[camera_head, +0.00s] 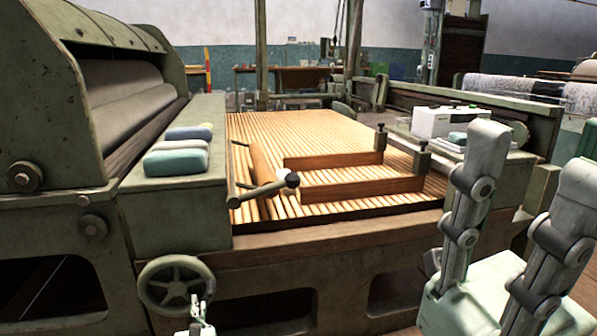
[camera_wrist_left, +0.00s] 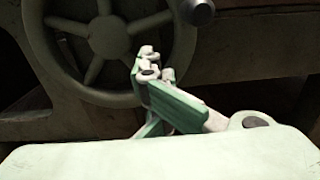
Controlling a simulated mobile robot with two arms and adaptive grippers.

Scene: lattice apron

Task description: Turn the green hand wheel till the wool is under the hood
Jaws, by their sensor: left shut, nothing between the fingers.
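The grey-green spoked hand wheel (camera_head: 174,287) is on the machine's front, low down; it fills the upper left of the left wrist view (camera_wrist_left: 103,38). My left gripper (camera_head: 196,303) is shut and empty, at the wheel's lower right in the head view. In the wrist view its fingertips (camera_wrist_left: 150,62) overlap the wheel's right rim; I cannot tell whether they touch it. The slatted lattice apron (camera_head: 310,128) runs beside the hood (camera_head: 45,40), which covers a dark roller. Soft teal, grey and yellowish bundles (camera_head: 176,162) lie on the ledge between them. I see no clear wool on the slats.
A lever with a dark knob (camera_head: 292,180) sticks out above the apron's near edge. Wooden boards (camera_head: 362,190) with clamps lie across the slats. A white box (camera_head: 436,122) stands on the far right ledge. The frame below has dark openings.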

